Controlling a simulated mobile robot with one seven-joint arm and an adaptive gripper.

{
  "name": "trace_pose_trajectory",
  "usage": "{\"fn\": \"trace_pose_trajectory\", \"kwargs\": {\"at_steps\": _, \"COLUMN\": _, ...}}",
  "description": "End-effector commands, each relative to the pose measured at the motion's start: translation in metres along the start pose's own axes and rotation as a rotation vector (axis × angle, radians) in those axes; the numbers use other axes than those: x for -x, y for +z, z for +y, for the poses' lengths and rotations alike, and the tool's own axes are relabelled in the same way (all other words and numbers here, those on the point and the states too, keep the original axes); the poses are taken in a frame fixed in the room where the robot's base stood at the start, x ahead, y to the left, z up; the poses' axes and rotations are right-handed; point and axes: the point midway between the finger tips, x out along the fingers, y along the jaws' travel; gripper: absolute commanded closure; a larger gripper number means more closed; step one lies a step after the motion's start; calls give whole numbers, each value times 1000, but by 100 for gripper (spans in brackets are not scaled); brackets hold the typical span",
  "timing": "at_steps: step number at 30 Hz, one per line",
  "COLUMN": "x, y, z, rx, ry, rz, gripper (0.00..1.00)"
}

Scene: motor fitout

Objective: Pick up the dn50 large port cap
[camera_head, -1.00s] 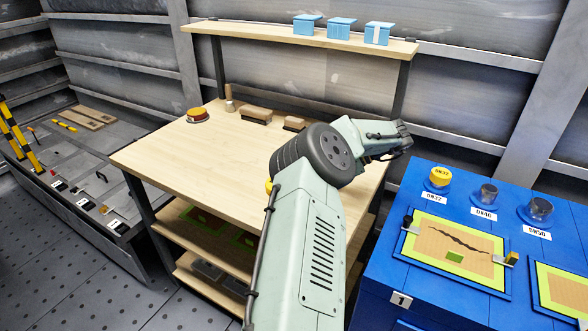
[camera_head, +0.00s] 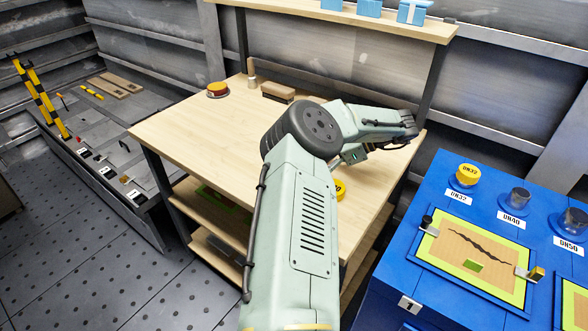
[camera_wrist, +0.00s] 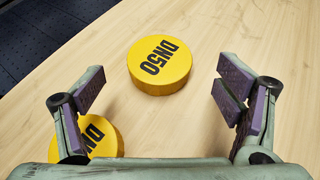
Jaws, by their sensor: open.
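A yellow round cap marked DN50 (camera_wrist: 160,66) lies flat on the wooden tabletop in the wrist view, beyond and between my fingertips. A second yellow cap (camera_wrist: 96,138) lies at the lower left, partly hidden by my left finger and gripper body; only "DN" reads clearly on it. My gripper (camera_wrist: 160,90) is open and empty, its purple-padded fingers apart on either side, not touching the DN50 cap. In the head view, a yellow cap (camera_head: 341,189) shows partly behind my arm, on the table; I cannot tell which of the two it is.
A shelf (camera_head: 330,15) with blue boxes stands above. A blue bench (camera_head: 400,240) at right holds a DN32 cap (camera_head: 466,175) and labelled ports.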

Motion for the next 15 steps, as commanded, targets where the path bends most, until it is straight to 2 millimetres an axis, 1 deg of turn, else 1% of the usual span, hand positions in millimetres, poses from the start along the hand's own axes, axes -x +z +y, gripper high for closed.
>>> {"fn": "trace_pose_trajectory", "kwargs": {"at_steps": 3, "x": -18, "y": 5, "z": 1, "rx": -1, "ry": 4, "rz": -1, "gripper": 15}}
{"fn": "trace_pose_trajectory", "kwargs": {"at_steps": 7, "x": -35, "y": 4, "z": 1, "rx": 1, "ry": 1, "rz": -1, "gripper": 15}}
{"fn": "trace_pose_trajectory", "kwargs": {"at_steps": 10, "x": -41, "y": 2, "z": 1, "rx": 2, "ry": 1, "rz": 0, "gripper": 15}}
{"fn": "trace_pose_trajectory", "kwargs": {"at_steps": 14, "x": -41, "y": 1, "z": 1, "rx": 2, "ry": 1, "rz": 1, "gripper": 15}}
{"fn": "trace_pose_trajectory", "kwargs": {"at_steps": 15, "x": -41, "y": 1, "z": 1, "rx": 2, "ry": 1, "rz": 1, "gripper": 16}}
